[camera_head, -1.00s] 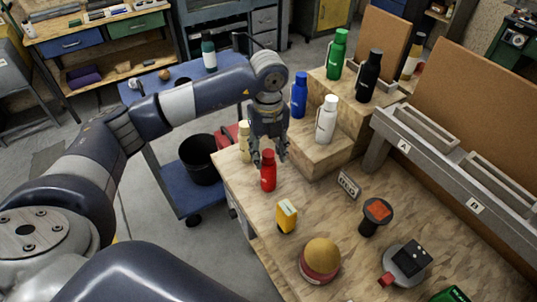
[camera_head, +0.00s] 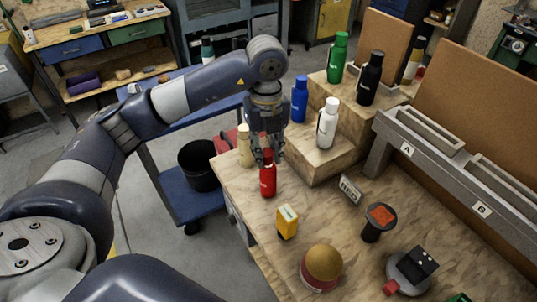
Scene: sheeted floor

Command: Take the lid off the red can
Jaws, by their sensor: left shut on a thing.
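The red can (camera_head: 268,182), a bottle-shaped one, stands upright near the left edge of the wooden bench (camera_head: 250,208). My left gripper (camera_head: 268,158) points down over it from above. Its fingers are shut on the red lid at the can's top, and they partly hide it. I see no gap between lid and can. My right gripper is not in view.
A cream bottle (camera_head: 244,146) stands close behind on the left. Blue (camera_head: 299,100) and white (camera_head: 327,124) bottles stand on wooden steps to the right. A yellow device (camera_head: 287,222) and a tan-topped round object (camera_head: 322,266) are in front.

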